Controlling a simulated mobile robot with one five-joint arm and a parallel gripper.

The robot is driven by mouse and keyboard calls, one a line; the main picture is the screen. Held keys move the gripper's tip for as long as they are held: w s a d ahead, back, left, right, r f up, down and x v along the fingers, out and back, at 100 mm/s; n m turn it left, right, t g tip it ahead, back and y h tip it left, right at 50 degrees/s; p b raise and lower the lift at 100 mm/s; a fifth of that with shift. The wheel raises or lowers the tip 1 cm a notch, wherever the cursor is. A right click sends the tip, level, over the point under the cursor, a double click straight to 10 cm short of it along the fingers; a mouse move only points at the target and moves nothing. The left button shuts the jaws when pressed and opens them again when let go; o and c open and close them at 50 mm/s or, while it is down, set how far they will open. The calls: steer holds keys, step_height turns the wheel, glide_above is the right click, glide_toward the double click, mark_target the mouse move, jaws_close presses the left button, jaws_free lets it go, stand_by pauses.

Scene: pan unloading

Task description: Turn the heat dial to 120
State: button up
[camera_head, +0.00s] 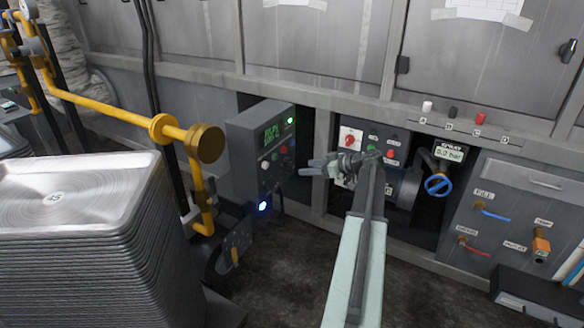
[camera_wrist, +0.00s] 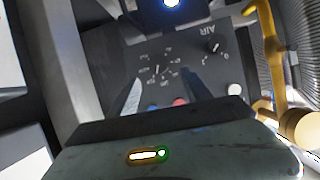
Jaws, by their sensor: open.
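The heat dial (camera_wrist: 157,71), ringed by small scale marks, shows upside down on a dark panel in the wrist view. Its pointer and numbers are too small to read. In the head view its panel is the front of a grey control box (camera_head: 242,140) with a green lit display (camera_head: 272,133), whose digits I cannot read surely. My gripper (camera_head: 308,167) is open, with its fingertips pointing left at the box front. In the wrist view its two fingers (camera_wrist: 160,88) lie either side of the dial's lower part in the picture. I cannot tell whether they touch it.
A knob marked AIR (camera_wrist: 215,47) sits beside the dial, with a red button (camera_wrist: 180,102) and a white one (camera_wrist: 235,90) close by. A yellow pipe (camera_head: 100,108) and a stack of metal pans (camera_head: 75,235) stand left. Another panel with a red switch (camera_head: 350,138) lies behind my gripper.

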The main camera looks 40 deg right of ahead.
mark_target(293, 169)
steer(key=b+x, duration=0.3)
steer(key=x, duration=0.4)
steer(key=shift+w+f, duration=0.25)
steer(key=shift+w, duration=0.05)
jaws_close()
steer(key=shift+w+d+f+m+y+b, duration=0.1)
steer(key=shift+d+m+y+b, duration=0.1)
steer(key=shift+m+y, duration=0.25)
steer(key=shift+d+m+y+b, duration=0.15)
steer(key=shift+m+y+b, duration=0.1)
steer(key=shift+m, duration=0.4)
steer(key=shift+a+m+y, duration=0.1)
steer(key=shift+m+y, duration=0.2)
steer(key=shift+m, duration=0.1)
